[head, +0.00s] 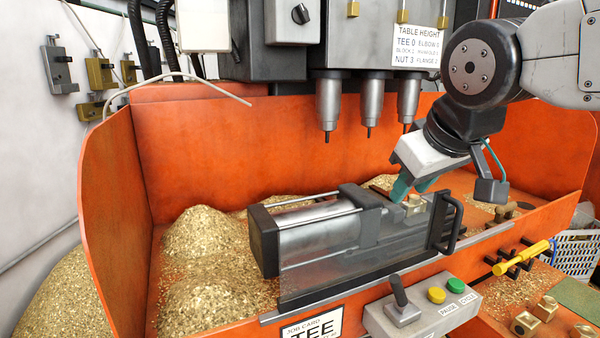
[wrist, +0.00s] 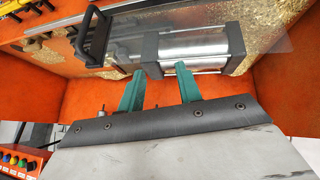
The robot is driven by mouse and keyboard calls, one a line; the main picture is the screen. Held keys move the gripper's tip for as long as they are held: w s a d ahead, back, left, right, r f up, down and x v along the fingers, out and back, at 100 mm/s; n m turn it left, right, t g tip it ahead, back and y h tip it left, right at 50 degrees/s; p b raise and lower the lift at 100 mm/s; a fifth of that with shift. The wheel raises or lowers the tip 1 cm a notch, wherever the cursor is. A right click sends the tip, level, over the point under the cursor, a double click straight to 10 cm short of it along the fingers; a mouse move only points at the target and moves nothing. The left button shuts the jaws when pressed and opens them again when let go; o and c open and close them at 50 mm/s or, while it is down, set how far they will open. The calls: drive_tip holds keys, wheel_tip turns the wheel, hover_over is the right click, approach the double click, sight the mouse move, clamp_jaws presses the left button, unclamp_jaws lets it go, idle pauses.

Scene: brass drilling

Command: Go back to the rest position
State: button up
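My gripper (head: 412,187) hangs at the vise, its teal fingers pointing down close to the right end of the jaws. In the wrist view my gripper (wrist: 160,76) has its two fingers apart, with nothing visible held between them. The grey vise (head: 320,240) with its silver cylinder stands on the orange machine's table. A small brass piece (head: 413,204) shows at the jaws just below the fingers, partly hidden. Whether a finger touches it I cannot tell. The black vise handle (head: 452,222) is to the right.
Spindles (head: 368,105) hang above the vise, left of my arm. Orange walls (head: 235,140) enclose the tray, with brass chip heaps (head: 200,232) at left. A control box (head: 425,305) with a lever is in front.

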drive_tip(key=s+d+f+m+g, duration=0.2)
drive_tip(key=s+d+f, duration=0.3)
drive_tip(key=s, duration=0.3)
drive_tip(key=s+d+f+m+g+h, duration=0.1)
drive_tip(key=s+d+f+m+g, duration=0.2)
drive_tip(key=s+f, duration=0.5)
drive_tip(key=shift+s+d+f+g, duration=0.3)
drive_tip(key=shift+s+d, duration=0.35)
drive_tip(key=shift+d, duration=0.2)
